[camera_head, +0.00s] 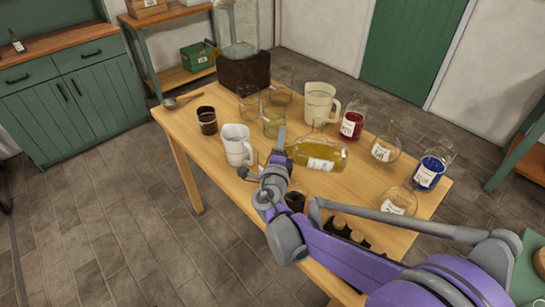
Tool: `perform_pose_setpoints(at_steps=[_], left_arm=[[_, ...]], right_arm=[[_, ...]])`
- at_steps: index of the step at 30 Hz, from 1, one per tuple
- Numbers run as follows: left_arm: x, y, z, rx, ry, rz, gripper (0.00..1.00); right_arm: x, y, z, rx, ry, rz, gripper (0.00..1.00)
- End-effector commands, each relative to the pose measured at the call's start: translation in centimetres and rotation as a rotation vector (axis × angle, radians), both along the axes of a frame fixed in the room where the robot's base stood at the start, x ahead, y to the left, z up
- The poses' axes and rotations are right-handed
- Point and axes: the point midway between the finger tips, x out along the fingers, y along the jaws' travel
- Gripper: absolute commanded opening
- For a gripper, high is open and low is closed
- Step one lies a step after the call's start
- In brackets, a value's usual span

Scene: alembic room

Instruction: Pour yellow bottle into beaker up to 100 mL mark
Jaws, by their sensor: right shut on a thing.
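The yellow bottle (331,153) has a white label and lies tilted almost level above the table (203,160). My right gripper (281,146) is shut on it at the left end of the bottle as seen here. A clear glass beaker (273,124) with a yellowish tint in its lower part stands just behind and left of the bottle. Its marks and exact liquid level are too small to read. I cannot tell whether liquid is flowing from the bottle. My left gripper is not in view.
A white mug (236,147) and dark cup (207,121) stand left of the gripper. A cream jug (320,104) stands behind. A red bottle (351,124), blue flask (429,174) and clear flasks (385,150) crowd the right side. The table's left front is clear.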

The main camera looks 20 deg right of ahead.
Motion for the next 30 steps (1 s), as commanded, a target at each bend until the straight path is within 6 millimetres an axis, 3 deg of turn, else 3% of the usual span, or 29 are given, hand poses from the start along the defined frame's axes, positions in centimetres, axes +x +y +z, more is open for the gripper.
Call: perform_pose_setpoints(at_steps=[30], left_arm=[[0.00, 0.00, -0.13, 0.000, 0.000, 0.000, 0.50]], right_arm=[[0.03, 0.07, 0.04, -0.032, 0.012, 0.000, 0.00]])
